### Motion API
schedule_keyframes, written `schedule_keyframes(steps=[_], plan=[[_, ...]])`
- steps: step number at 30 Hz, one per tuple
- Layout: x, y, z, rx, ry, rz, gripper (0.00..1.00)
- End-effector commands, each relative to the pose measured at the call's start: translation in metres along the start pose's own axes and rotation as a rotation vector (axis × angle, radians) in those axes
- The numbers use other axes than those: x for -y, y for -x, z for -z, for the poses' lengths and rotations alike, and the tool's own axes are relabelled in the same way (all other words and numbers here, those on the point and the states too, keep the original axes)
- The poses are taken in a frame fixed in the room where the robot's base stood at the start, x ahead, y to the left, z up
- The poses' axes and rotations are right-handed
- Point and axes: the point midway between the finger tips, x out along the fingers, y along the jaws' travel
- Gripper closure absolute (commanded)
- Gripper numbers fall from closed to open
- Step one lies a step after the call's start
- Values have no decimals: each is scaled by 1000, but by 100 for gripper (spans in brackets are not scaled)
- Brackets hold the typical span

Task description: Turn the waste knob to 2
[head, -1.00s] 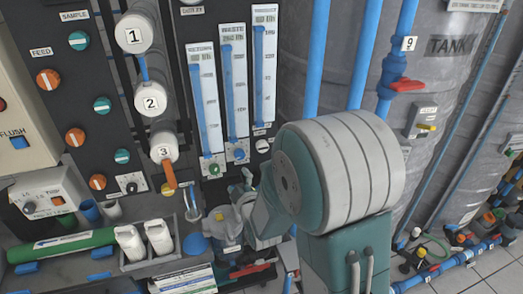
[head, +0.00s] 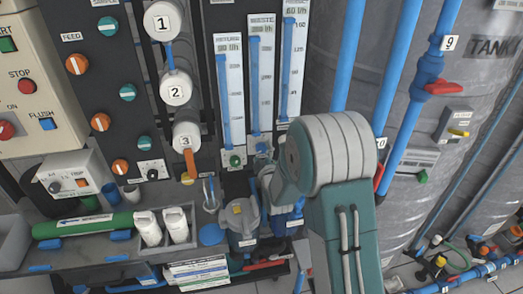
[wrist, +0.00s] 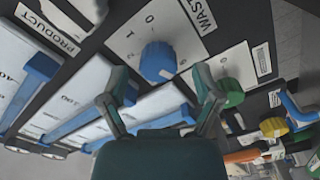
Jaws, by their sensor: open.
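The waste knob (wrist: 158,62) is a round blue knob on a white plate marked WASTE (wrist: 203,20), with small numerals around it. I cannot read which numeral it points to. My gripper (wrist: 161,82) is open, with one finger on each side of the knob's near edge in the wrist view. I cannot tell whether the fingers touch it. In the head view the waste flowmeter (head: 261,85) is the middle of three white strips. My gripper (head: 264,162) is at its foot and hides most of the knob there.
A green knob (wrist: 231,92) sits close beside my right finger. A yellow knob (wrist: 274,127) and an orange handle (wrist: 242,156) are farther right. Filter housings (head: 241,222) stand below the panel. A grey tank (head: 410,120) with blue pipes is at the right.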

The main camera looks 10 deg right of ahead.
Motion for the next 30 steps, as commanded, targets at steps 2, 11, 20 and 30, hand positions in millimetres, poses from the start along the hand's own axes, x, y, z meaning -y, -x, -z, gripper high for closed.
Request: schedule_keyframes(steps=[2,11,20,30], plan=[[0,-9,0,0,0,0,18],[0,-17,0,0,0,0,18],[0,-17,0,1,0,1,100],[1,-17,0,1,-90,4,100]])
